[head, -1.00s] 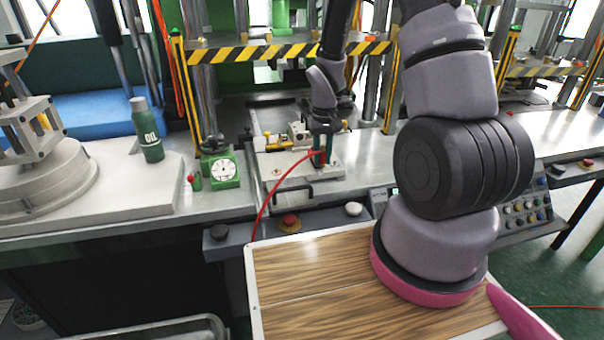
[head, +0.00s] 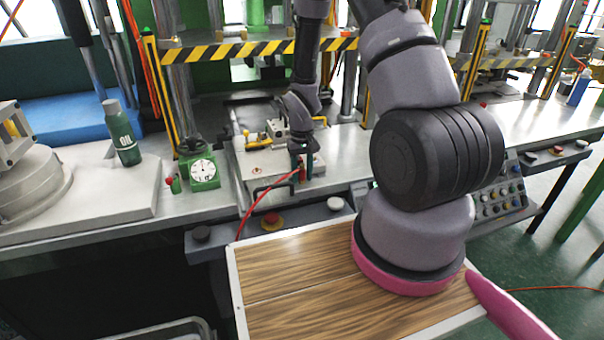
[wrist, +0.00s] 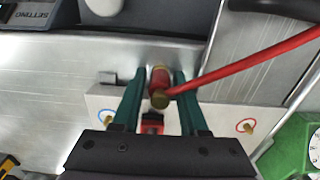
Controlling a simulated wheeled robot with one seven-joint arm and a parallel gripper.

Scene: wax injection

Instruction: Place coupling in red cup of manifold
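In the wrist view the coupling (wrist: 159,82), red with a brass end, sits between the green fingertips of my gripper (wrist: 160,76). A red hose (wrist: 235,68) runs from it to the right. My gripper looks shut on it, though slim gaps show beside it. The pale manifold plate (wrist: 214,112) lies under the fingers. It bears a red fitting (wrist: 152,120) between the fingers, perhaps the red cup, and a red-ringed port (wrist: 246,126) and a blue-ringed one (wrist: 107,119). In the head view my gripper (head: 302,165) is at the plate's right part; contact below the coupling is hidden.
A green dial gauge (head: 203,172) stands left of the plate, with a green oil bottle (head: 122,135) farther left. A black handle (head: 272,186) is at the plate's front. Buttons line the front panel (head: 300,216). A striped bar (head: 255,48) crosses behind and above.

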